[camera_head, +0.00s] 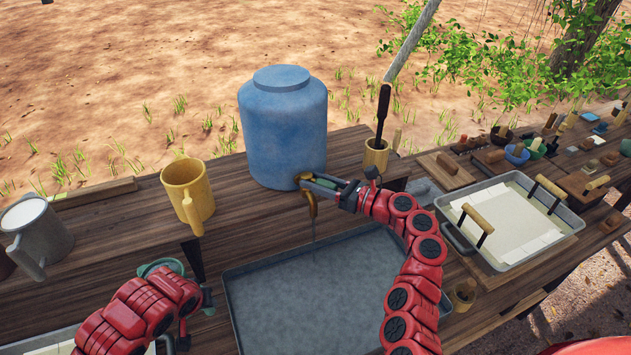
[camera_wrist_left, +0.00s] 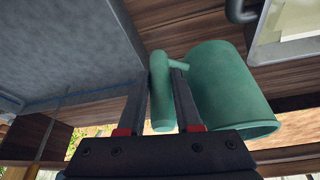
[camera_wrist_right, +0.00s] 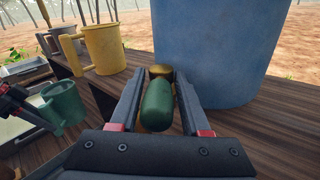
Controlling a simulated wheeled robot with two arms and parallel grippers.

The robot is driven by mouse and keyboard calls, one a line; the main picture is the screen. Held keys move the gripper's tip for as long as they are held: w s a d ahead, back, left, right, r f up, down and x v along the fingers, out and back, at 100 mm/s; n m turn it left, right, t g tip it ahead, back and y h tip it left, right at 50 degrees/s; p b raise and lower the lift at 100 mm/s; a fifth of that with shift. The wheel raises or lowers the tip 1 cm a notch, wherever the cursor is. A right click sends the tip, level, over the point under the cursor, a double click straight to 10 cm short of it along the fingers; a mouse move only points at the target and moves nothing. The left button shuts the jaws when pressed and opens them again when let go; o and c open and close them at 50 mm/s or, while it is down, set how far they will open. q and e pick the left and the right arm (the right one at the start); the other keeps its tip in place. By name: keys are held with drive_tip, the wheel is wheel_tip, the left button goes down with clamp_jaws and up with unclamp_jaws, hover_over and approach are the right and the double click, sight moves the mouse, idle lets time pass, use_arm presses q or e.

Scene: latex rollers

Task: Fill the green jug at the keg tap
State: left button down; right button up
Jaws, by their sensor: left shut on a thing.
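The blue keg (camera_head: 283,125) stands at the back of the bench. Its brass tap (camera_wrist_right: 160,72) faces me, with a green handle (camera_wrist_right: 157,110). My right gripper (camera_head: 312,183) is at the tap, its open fingers on either side of the green handle with small gaps. A thin dark line runs down below the tap. The green jug (camera_head: 162,268) is left of the grey tray, apart from the tap, mostly hidden by my left arm. My left gripper (camera_wrist_left: 163,95) is shut on the handle of the jug (camera_wrist_left: 230,90). The jug's inside is unclear.
A grey tray (camera_head: 300,300) lies in front of the keg. A yellow mug (camera_head: 187,190) and a grey mug (camera_head: 38,235) stand on the left. A wooden cup with a brush (camera_head: 375,155) is right of the keg. A tray with handled frames (camera_head: 510,215) lies farther right.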

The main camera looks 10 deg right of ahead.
clamp_jaws()
drive_tip(key=shift+a+f, duration=0.1)
drive_tip(key=shift+a, duration=0.05)
idle(0.9)
